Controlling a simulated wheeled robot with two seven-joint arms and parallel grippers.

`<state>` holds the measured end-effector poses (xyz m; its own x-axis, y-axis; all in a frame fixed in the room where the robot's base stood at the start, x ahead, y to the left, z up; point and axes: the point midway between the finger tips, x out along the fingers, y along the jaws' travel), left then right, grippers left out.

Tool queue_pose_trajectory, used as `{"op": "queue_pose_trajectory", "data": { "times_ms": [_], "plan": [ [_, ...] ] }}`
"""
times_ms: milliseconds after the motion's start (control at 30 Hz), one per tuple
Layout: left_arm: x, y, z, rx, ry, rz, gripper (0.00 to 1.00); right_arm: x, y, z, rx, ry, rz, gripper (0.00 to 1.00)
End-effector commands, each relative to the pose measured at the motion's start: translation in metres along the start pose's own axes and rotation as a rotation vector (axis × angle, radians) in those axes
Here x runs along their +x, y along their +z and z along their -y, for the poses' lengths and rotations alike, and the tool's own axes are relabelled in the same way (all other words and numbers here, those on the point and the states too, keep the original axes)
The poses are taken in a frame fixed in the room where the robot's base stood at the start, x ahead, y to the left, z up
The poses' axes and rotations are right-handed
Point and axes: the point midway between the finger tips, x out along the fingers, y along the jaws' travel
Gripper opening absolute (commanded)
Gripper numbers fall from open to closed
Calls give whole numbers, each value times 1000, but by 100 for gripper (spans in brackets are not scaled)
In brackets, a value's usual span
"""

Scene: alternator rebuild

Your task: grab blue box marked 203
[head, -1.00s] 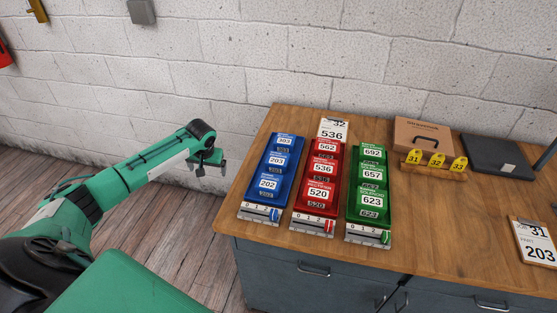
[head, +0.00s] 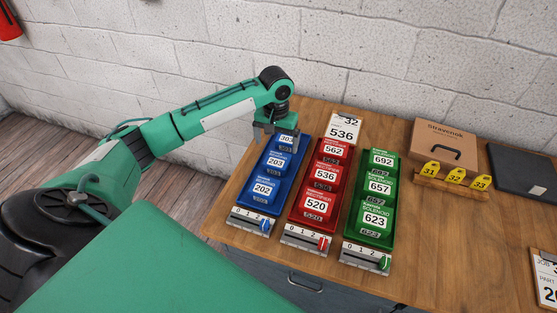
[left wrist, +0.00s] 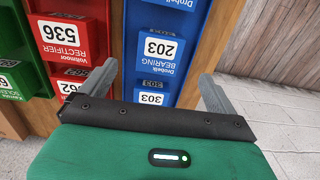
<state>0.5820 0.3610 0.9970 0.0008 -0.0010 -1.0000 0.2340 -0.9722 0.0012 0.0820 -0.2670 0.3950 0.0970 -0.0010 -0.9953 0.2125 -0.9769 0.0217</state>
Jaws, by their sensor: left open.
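The blue box marked 203 (head: 277,163) sits in the middle of a blue column of boxes, between the box marked 303 (head: 287,141) and the box marked 202 (head: 263,189). My left gripper (head: 275,139) is open and empty above the far end of that column, partly covering the 303 box. In the left wrist view the 203 box (left wrist: 160,50) lies beyond and between the two spread fingers (left wrist: 155,85), upside down in the picture, with the 303 label (left wrist: 151,98) nearer. Nothing touches the 203 box. My right gripper does not show.
Red boxes (head: 325,175) and green boxes (head: 378,187) stand in columns close to the right. A cardboard box (head: 444,143) and yellow tags (head: 456,174) are farther right.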

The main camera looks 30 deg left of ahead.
Motion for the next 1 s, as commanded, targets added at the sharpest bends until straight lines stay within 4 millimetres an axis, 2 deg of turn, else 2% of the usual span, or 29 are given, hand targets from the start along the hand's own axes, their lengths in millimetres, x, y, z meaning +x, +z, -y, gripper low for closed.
{"op": "queue_pose_trajectory", "data": {
  "times_ms": [100, 167, 367, 500, 700, 1000],
  "plan": [
    [21, 0, 0, 0, -1, 2, 94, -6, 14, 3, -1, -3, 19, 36],
    [29, 0, 0, 0, 0, 1, 94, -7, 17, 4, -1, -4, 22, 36],
    [43, -1, 1, -1, -1, -1, 94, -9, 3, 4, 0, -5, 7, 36],
    [60, -4, 1, 0, -1, 1, 94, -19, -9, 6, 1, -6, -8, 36],
    [87, -6, 2, 0, -1, -1, 94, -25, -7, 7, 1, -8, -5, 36],
    [93, -6, 2, 1, -1, -3, 92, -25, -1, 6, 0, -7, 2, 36]
  ]
}}
